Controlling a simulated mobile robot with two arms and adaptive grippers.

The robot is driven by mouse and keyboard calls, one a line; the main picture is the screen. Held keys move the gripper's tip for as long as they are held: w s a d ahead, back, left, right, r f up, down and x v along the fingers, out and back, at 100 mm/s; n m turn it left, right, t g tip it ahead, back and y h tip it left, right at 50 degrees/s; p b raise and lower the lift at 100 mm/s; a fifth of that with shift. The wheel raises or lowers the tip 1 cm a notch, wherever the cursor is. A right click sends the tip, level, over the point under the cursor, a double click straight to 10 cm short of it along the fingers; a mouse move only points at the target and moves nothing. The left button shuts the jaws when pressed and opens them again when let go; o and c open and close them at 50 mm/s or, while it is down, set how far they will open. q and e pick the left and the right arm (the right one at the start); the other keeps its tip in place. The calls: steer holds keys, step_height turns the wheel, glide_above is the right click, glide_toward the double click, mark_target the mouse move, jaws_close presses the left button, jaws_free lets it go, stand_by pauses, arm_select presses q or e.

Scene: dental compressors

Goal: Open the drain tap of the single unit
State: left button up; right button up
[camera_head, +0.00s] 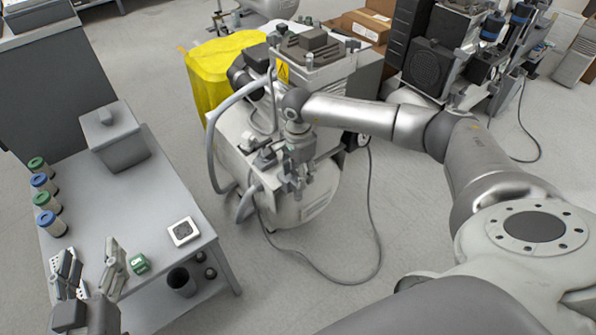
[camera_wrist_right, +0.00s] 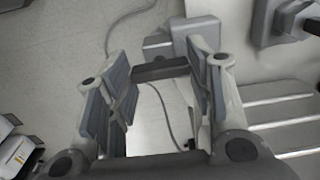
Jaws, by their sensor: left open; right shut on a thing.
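The single unit (camera_head: 314,207) is a compressor with a pale rounded tank and a motor block on top, in the middle of the head view. My right gripper (camera_head: 292,172) is at the front of its tank and hides part of it. In the right wrist view my right gripper (camera_wrist_right: 158,95) is shut on a dark bar (camera_wrist_right: 160,69), which looks like the drain tap's handle. The bar spans between the fingers beside a grey block. Whether the tap is turned cannot be told. My left gripper (camera_head: 90,268) is open and empty above the table.
A grey table (camera_head: 140,215) at left bears a lidded box (camera_head: 114,140), several jars with green and blue lids and a white square gauge (camera_head: 184,232). A yellow cover (camera_head: 216,70) is behind the unit. A grey cable (camera_head: 372,215) loops on the floor. Another compressor stands at top right.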

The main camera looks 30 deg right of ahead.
steer(key=o, duration=1)
steer(key=shift+r, duration=0.1)
step_height(320, 180, up, 12)
steer(key=shift+f, duration=0.1)
stand_by(0.4)
